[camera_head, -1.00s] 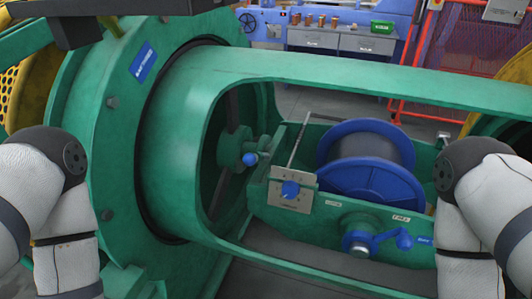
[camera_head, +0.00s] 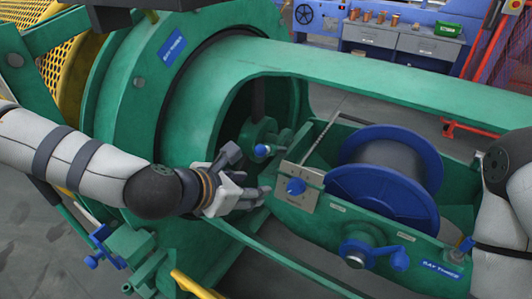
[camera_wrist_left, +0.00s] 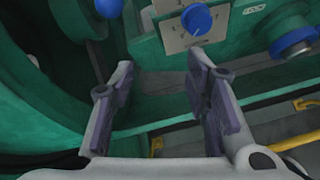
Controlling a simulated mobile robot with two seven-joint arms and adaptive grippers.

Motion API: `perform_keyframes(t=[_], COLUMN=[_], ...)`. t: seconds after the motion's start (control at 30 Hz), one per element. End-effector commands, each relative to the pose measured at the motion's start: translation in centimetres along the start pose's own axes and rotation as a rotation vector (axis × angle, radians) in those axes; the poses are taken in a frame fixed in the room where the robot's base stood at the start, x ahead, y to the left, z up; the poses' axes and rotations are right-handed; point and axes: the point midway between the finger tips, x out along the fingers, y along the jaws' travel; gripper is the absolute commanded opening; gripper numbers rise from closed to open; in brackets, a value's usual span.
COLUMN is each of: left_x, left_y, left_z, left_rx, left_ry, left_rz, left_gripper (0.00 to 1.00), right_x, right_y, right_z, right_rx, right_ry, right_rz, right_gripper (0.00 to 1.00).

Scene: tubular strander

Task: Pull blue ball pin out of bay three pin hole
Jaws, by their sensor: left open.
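A blue ball (camera_head: 262,151) sticks out from a green hub inside the cradle opening. It also shows at the top of the left wrist view (camera_wrist_left: 107,8). A small blue-topped pin (camera_head: 466,243) stands at the cradle's right end, by the "BAY THREE" label (camera_head: 441,269). I cannot tell which of the two is the task's pin, and no pin hole shows clearly. My left gripper (camera_head: 254,174) is open and empty at the opening's left end, just below the hub ball and left of the dial plate. Its fingers (camera_wrist_left: 160,78) are apart in the left wrist view. My right gripper is out of view.
A metal dial plate (camera_head: 300,188) with a blue knob is close to my left fingers. A blue reel (camera_head: 385,200) fills the cradle. A blue spindle (camera_head: 357,253) and ball-ended lever (camera_head: 400,260) project in front. A workbench (camera_head: 405,42) stands behind.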

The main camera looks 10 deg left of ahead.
Motion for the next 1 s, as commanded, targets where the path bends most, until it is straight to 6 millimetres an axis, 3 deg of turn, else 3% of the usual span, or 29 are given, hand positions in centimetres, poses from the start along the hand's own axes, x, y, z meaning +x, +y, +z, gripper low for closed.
perform_keyframes(t=[0.1, 0.2, 0.63, 0.77, 1.0], left_x=[-1.1, -1.7, -1.9, -0.7, 3.1], left_y=[2.6, 3.9, 4.5, 4.5, 4.7], left_z=[2.8, 4.2, 4.8, 4.4, 4.2], left_rx=[-0.147, -0.224, -0.269, -0.271, -0.272], left_ry=[-0.062, -0.095, -0.111, -0.103, -0.096], left_rz=[0.051, 0.074, 0.083, 0.08, 0.077], left_gripper=[0.43, 0.43, 0.43, 0.43, 0.43], right_x=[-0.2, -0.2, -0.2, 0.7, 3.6], right_y=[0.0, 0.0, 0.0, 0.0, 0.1], right_z=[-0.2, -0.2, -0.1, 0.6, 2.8], right_rx=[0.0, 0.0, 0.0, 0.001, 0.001], right_ry=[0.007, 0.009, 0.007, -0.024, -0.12], right_rz=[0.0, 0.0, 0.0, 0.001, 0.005], right_gripper=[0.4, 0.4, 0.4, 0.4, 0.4])
